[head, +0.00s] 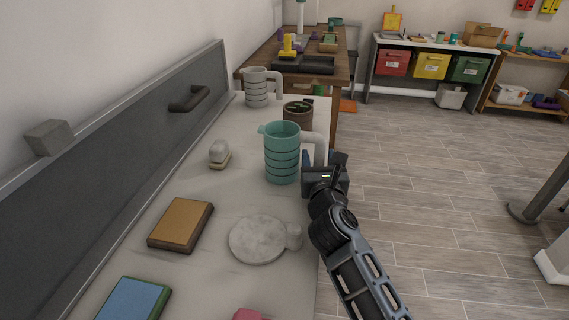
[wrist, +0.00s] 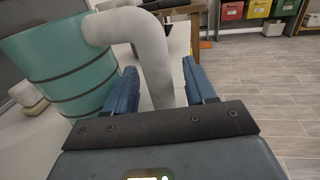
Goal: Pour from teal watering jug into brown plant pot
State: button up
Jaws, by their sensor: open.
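The teal watering jug (head: 282,155) stands upright on the light rack top, with a spout at its left and a pale handle (head: 320,145) at its right. In the wrist view the jug (wrist: 65,65) fills the upper left, and its handle (wrist: 150,60) comes down between my blue fingers. My gripper (wrist: 165,90) is open, with one finger on each side of the handle and gaps visible.
A grey ribbed jug (head: 257,88) stands farther back. A small brush-like item (head: 219,153), a brown book (head: 181,225), a blue-green book (head: 134,300) and a round pale board (head: 258,240) lie on the top. A grey panel (head: 140,150) bounds the left. Open floor is at right.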

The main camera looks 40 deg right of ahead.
jog(key=shift+c, duration=0.5)
grip_shut()
